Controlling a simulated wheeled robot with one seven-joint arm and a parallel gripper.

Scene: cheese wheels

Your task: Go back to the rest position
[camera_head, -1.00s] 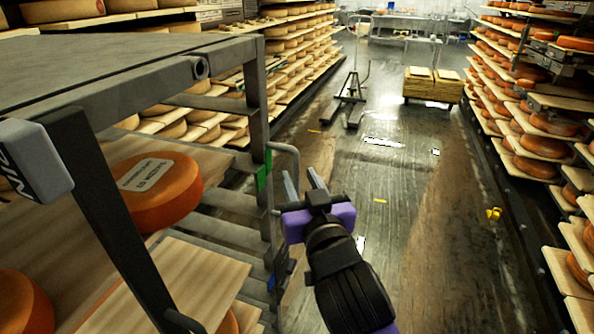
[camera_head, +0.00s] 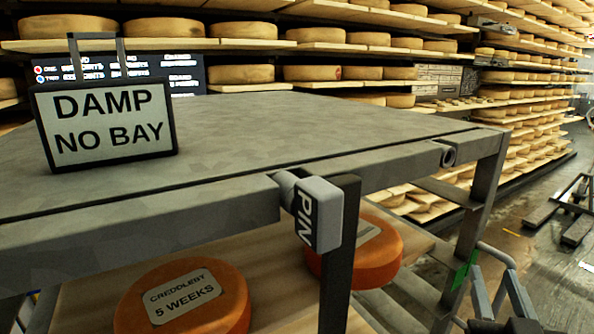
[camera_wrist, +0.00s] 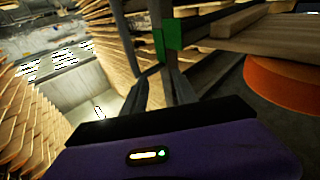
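My gripper (camera_head: 497,290) shows at the lower right of the head view, beside the corner post of the grey rack. Its two fingers stand apart with nothing between them. In the wrist view the fingers (camera_wrist: 167,90) point away from the purple gripper body, close by a green-marked post. The lower part of my arm is out of the head view.
The grey rack (camera_head: 260,125) fills the left and middle, with a "DAMP NO BAY" sign (camera_head: 105,122) on top and a PIN block (camera_head: 318,213) at its edge. Orange cheese wheels (camera_head: 180,300) lie on the shelf below. Cheese shelves stand behind; open floor (camera_head: 525,255) lies right.

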